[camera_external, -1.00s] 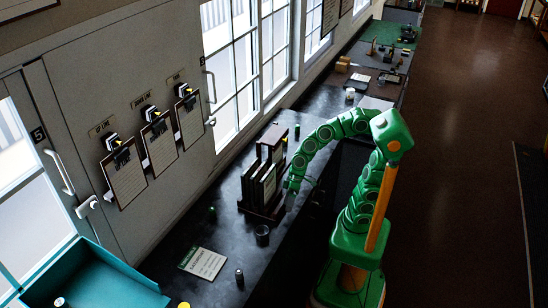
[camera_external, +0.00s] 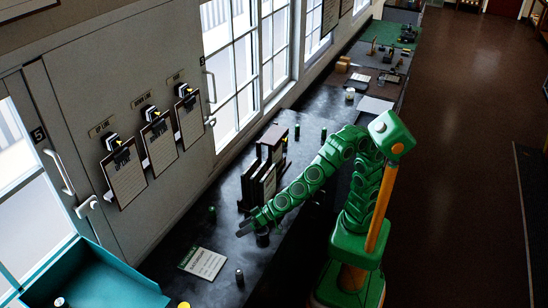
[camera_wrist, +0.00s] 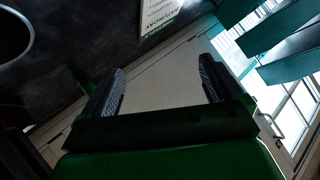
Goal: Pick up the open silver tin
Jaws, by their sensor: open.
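An open round tin (camera_external: 262,239) stands on the dark bench, partly covered by my gripper in the external view; it looks dark grey there. A round silver rim with a dark inside, likely the same tin (camera_wrist: 29,38), is cut off at the top left of the wrist view. My gripper (camera_external: 243,229) is just above and left of the tin in the external view. In the wrist view my gripper (camera_wrist: 162,70) has its fingers wide apart with nothing between them. The tin lies outside the fingers, to their left.
A dark rack of upright frames (camera_external: 262,182) stands close behind the tin. A printed card (camera_external: 203,263) and a small grey canister (camera_external: 239,277) lie nearer the camera. A small green item (camera_external: 212,213) is left of the gripper. A teal tray (camera_external: 95,275) is at lower left.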

